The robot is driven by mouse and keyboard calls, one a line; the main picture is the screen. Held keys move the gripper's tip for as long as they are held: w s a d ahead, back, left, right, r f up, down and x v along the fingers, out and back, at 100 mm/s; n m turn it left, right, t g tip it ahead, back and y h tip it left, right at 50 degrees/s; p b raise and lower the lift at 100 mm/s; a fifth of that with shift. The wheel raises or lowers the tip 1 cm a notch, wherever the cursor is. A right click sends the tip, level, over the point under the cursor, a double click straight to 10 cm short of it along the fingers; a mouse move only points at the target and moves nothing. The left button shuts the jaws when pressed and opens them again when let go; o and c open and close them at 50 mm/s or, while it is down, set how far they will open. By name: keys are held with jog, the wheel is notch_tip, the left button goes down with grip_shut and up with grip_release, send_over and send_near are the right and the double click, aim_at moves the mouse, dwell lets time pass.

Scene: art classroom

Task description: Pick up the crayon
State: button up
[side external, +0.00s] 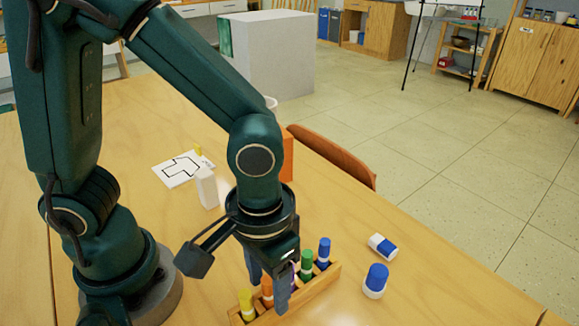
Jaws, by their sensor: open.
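Several crayons stand upright in a wooden holder (322,283) at the front of the table. I see a yellow crayon (246,304), an orange crayon (267,290), a green crayon (307,264) and a blue crayon (324,252). A sliver of purple, perhaps another crayon, shows behind a finger. My gripper (268,285) points down over the holder. It is open, with one finger behind the row and one in front of it, near the orange crayon. The near finger hides part of the row, so I cannot tell whether it touches a crayon.
A blue-and-white eraser (383,246) and a blue-capped white jar (375,281) lie right of the holder. Behind are a white block (207,188), a card with a black outline (183,169) and an orange box (287,155). A chair back (335,152) rises at the table edge.

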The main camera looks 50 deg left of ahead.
jog(key=shift+f, duration=0.15)
grip_shut()
